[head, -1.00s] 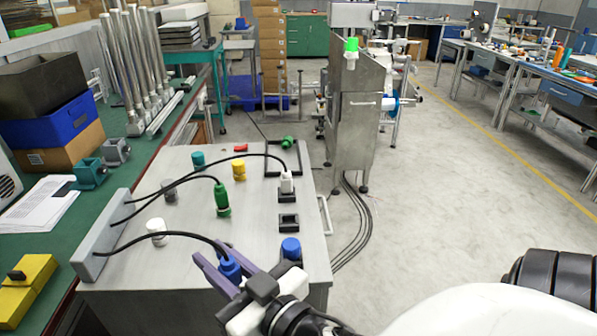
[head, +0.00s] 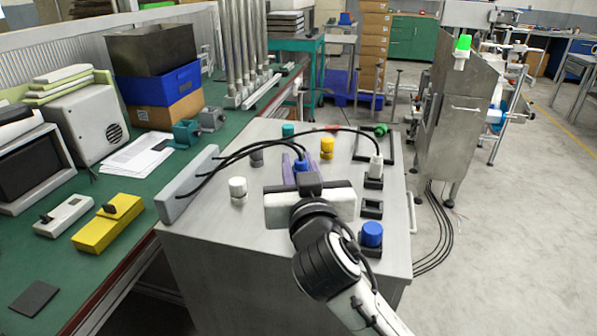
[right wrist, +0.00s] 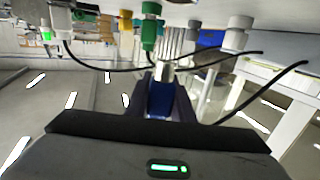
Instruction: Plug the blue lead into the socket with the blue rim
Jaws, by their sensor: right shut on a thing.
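My right gripper (head: 297,163) has purple fingers and is shut on the blue lead's plug (head: 302,166), above the grey bench top. The blue plug (right wrist: 160,100) also shows between the fingers in the right wrist view, with a pale metal part beyond it. Its black cable runs left to a grey upright panel (head: 187,186). At the bench's right side, a blue cylinder (head: 372,234) stands on a dark square base, right of my wrist. A dark, empty-looking square socket (head: 372,207) lies behind it. My left gripper is not in view.
A white plug (head: 375,165) sits in a dark socket behind the empty one. A green plug (right wrist: 150,28) shows in the wrist view. White (head: 238,188) and yellow (head: 327,147) pegs stand on the bench. Black cables arc over the bench top.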

